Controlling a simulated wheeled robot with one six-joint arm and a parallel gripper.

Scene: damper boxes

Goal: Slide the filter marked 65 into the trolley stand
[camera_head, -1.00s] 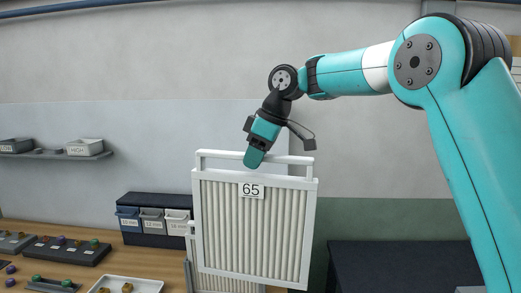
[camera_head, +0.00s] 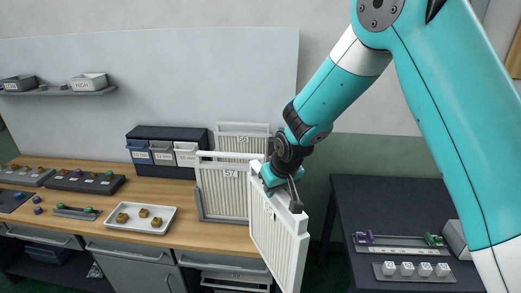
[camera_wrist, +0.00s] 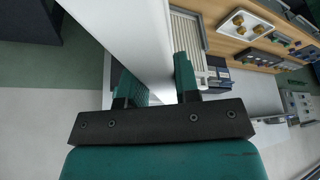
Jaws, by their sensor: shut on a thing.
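My gripper (camera_head: 270,184) is shut on the top bar of a white pleated filter (camera_head: 276,238). In the wrist view the filter's white frame (camera_wrist: 135,28) runs between the two teal fingers of my gripper (camera_wrist: 158,84). A filter marked 57 (camera_head: 221,192) stands upright behind and left of the held one. A further filter (camera_head: 241,143) stands behind that, its label hard to read. I cannot make out a trolley stand in either view.
A wooden bench (camera_head: 205,234) on the left bears a white tray (camera_head: 140,229) with several small brown parts and a dark bin rack (camera_head: 165,133). A dark table (camera_head: 395,198) on the right carries small parts. A gap of floor lies between them.

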